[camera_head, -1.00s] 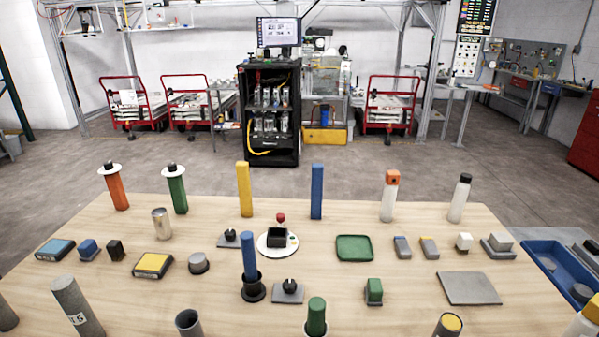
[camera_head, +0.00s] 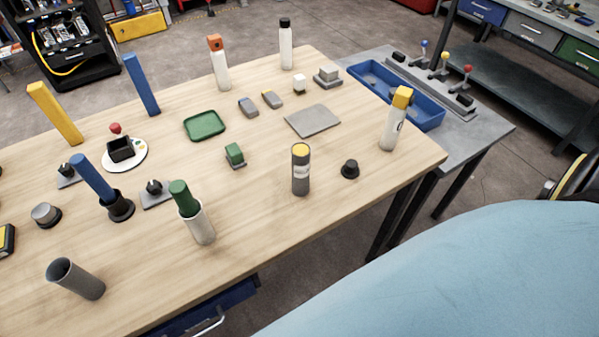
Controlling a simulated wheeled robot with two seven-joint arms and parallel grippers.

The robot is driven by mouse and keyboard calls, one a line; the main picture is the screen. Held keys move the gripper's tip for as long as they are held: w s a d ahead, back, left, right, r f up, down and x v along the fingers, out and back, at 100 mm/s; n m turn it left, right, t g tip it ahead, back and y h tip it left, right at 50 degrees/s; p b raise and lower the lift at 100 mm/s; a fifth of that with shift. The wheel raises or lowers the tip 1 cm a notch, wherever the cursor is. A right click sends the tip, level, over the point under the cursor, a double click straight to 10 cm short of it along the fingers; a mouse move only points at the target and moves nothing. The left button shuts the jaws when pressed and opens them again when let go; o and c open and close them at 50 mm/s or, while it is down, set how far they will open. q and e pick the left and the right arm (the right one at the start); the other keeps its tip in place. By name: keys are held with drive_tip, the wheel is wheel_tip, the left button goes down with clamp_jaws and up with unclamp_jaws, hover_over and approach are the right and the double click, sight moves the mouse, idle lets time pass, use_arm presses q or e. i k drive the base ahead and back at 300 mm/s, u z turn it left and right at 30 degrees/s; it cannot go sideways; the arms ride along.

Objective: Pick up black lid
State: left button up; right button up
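A small black lid (camera_head: 350,169) with a wider base stands on the wooden table (camera_head: 290,205) near its right edge. It is right of a grey cylinder with a yellow top (camera_head: 300,170) and apart from it. A white bottle with a black cap (camera_head: 285,45) stands at the far edge. Neither of my grippers is in view, and nothing touches the small black lid.
A white bottle with a yellow cap (camera_head: 396,120) stands behind the lid. A grey flat plate (camera_head: 312,121) and a green tray (camera_head: 204,125) lie farther back. A blue tray (camera_head: 432,122) rests on a side table. Bare tabletop surrounds the lid.

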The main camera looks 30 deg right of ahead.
sight(350, 170)
drive_tip(key=z, duration=1.5)
drive_tip(key=k, duration=0.5)
drive_tip(key=z, duration=0.95)
drive_tip(key=i, duration=1.3)
drive_tip(key=u, duration=1.3)
